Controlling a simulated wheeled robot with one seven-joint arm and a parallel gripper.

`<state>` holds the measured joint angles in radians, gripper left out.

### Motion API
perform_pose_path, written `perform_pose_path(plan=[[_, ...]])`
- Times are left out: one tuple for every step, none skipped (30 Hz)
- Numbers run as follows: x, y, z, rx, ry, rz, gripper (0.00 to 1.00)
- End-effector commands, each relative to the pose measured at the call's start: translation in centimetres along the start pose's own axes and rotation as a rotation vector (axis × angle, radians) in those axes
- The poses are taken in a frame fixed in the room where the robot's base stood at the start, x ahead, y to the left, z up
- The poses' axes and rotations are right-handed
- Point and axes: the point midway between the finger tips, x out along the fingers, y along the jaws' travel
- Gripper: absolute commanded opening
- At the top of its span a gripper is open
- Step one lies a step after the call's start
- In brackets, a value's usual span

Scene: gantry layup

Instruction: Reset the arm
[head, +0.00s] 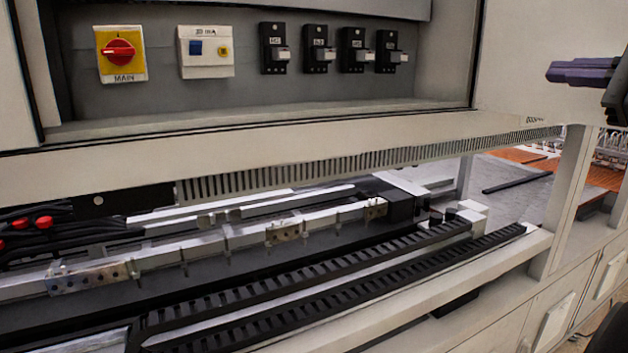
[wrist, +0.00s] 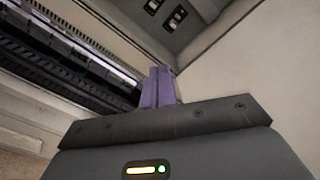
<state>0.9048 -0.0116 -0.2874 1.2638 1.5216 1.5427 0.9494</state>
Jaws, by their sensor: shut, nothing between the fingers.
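My gripper (head: 584,72) shows at the upper right edge of the head view, in front of the cream panel to the right of the open cabinet. Its purple fingers point left and lie together, shut, with nothing held. In the wrist view the purple fingers (wrist: 157,88) stand together above the dark gripper body. The fingers appear apart from the cabinet; the exact gap to the panel I cannot tell. Most of my arm is outside the head view.
The open cabinet holds a red and yellow main switch (head: 120,52), a white switch box (head: 205,51) and several black breakers (head: 273,48). Below run a slotted vent strip (head: 370,157), black cable tracks (head: 400,276) and a cream rail (head: 420,300). A cream post (head: 562,200) stands at right.

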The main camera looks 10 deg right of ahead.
Motion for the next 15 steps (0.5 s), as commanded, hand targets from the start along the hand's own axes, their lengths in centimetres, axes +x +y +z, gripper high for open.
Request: perform_pose_path(plan=[[0.6, 0.5, -0.7, 0.007, 0.009, 0.011, 0.00], [0.9, 0.7, -1.0, 0.008, 0.015, 0.016, 0.00], [1.2, 1.1, -1.5, 0.009, 0.024, 0.023, 0.00], [1.6, 1.4, -2.0, 0.012, 0.033, 0.030, 0.00], [1.9, 1.8, -2.4, 0.013, 0.040, 0.038, 0.00], [2.4, 2.2, -2.9, 0.013, 0.051, 0.048, 0.00], [2.8, 2.7, -3.5, 0.015, 0.060, 0.057, 0.00], [3.2, 3.1, -3.9, 0.015, 0.069, 0.068, 0.00], [3.8, 3.8, -4.6, 0.015, 0.082, 0.082, 0.00], [4.2, 4.3, -5.1, 0.014, 0.093, 0.096, 0.00], [4.7, 4.9, -5.6, 0.014, 0.102, 0.108, 0.00], [5.3, 5.8, -6.3, 0.010, 0.118, 0.129, 0.00], [5.8, 6.5, -6.9, 0.008, 0.131, 0.145, 0.00], [6.3, 7.4, -7.6, 0.003, 0.143, 0.165, 0.00], [7.1, 8.7, -8.4, -0.003, 0.162, 0.194, 0.00]])
